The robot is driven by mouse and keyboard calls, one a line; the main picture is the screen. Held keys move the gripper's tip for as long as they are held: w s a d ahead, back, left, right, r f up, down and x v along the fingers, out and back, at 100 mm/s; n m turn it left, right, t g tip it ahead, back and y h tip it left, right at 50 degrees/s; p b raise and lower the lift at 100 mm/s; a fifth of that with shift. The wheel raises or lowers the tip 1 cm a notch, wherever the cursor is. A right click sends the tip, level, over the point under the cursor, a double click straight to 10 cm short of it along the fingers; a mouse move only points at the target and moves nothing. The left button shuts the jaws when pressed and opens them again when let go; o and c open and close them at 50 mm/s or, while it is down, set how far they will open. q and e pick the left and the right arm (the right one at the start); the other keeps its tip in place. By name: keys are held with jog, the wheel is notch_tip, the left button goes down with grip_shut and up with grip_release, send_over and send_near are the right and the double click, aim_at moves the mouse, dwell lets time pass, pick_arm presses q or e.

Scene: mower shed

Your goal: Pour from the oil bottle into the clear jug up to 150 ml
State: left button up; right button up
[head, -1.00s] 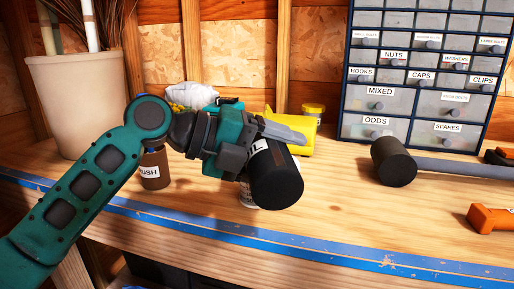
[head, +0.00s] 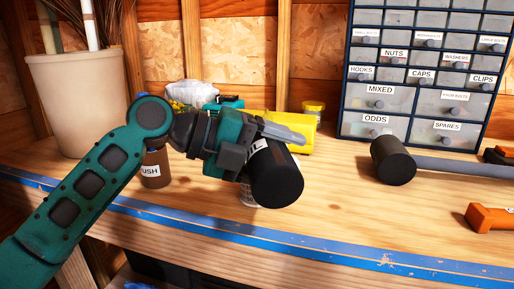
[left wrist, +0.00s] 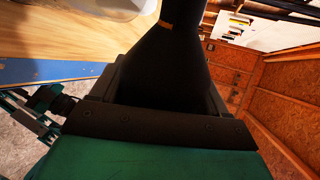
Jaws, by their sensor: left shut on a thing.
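My left gripper (head: 258,146) is shut on the oil bottle (head: 277,180), a black bottle with a white label partly covered by a finger. The bottle is held well tilted above the bench, its broad black end facing me in the head view. The dark bottle (left wrist: 165,68) also fills the middle of the left wrist view, narrowing upward past an orange band. The clear jug is mostly hidden behind the bottle in the head view. A clear round rim, likely the jug (left wrist: 112,8), shows at the top of the left wrist view. Its level and any stream cannot be seen. My right gripper is out of view.
A brown bottle (head: 155,170) labelled "USH" stands behind my left arm. A black-headed mallet (head: 393,162) lies to the right before the drawer cabinet (head: 375,101). The front-middle bench is clear.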

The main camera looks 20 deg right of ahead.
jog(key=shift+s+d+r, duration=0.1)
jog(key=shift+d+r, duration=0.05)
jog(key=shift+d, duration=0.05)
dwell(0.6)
pick_arm(q)
jog(key=shift+r+n+g+p, duration=0.2)
jog(key=shift+n+g+p, duration=0.15)
jog(key=shift+p, duration=0.3)
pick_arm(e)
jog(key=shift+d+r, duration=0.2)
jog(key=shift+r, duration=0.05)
pick_arm(q)
jog(key=shift+r+n, duration=0.15)
jog(key=shift+n, duration=0.1)
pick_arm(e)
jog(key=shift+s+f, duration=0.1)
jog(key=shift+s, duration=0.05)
